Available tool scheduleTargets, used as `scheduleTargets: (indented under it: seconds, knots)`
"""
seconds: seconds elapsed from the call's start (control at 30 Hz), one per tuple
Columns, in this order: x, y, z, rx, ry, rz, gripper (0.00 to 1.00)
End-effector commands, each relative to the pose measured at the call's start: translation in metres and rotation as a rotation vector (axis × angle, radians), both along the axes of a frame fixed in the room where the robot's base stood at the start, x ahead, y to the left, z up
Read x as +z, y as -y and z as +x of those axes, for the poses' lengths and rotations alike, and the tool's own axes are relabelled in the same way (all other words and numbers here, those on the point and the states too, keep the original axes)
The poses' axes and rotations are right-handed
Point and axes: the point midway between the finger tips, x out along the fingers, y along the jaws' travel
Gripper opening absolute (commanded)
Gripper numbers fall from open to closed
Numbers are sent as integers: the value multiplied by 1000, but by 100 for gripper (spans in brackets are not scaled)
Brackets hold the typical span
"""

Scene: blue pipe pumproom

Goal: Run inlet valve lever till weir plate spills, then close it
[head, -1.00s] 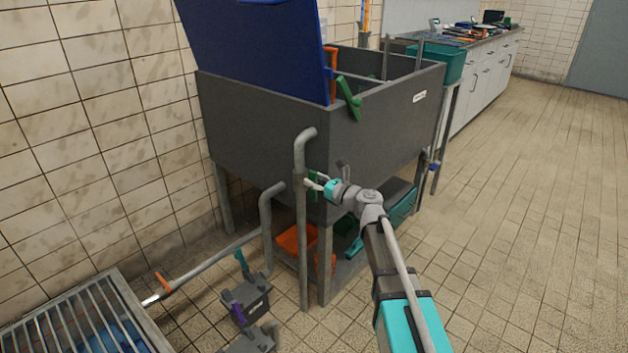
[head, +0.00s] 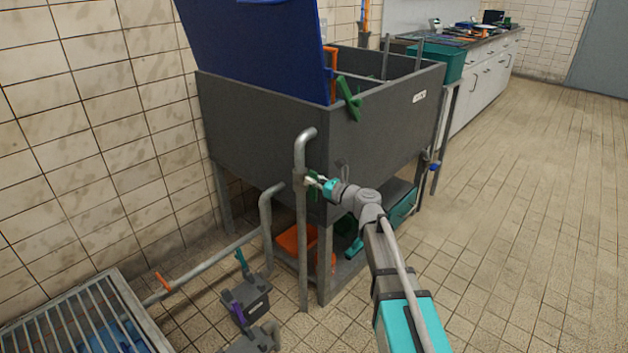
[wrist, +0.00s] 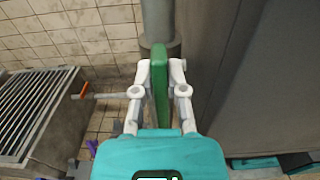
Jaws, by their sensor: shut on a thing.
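A green lever (head: 313,192) is mounted on the upright grey inlet pipe (head: 301,240) at the near corner of the grey tank (head: 270,130). My gripper (head: 314,182) is shut on this lever. In the wrist view the lever (wrist: 160,85) stands upright between the two white fingers of my gripper (wrist: 160,80), with the grey pipe (wrist: 155,20) behind it. Upright plates show inside the tank, but I cannot tell which is the weir plate. The water level is hidden by the tank walls and blue lid.
The blue lid (head: 255,45) is raised at the tank's left. Another green handle (head: 349,98) sits on the rim. A metal grate (head: 85,315) and a dark pump-like unit (head: 247,298) are on the floor at lower left. The floor at right is clear.

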Motion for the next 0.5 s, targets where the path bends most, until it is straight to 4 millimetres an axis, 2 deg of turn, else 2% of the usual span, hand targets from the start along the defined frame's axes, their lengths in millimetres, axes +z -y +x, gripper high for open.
scheduleTargets:
  seconds: [0.27, 0.5]
  knots:
    - [0, -1, -1, -1, 52, -39, 0]
    - [-1, -4, -4, 0, 165, -128, 0]
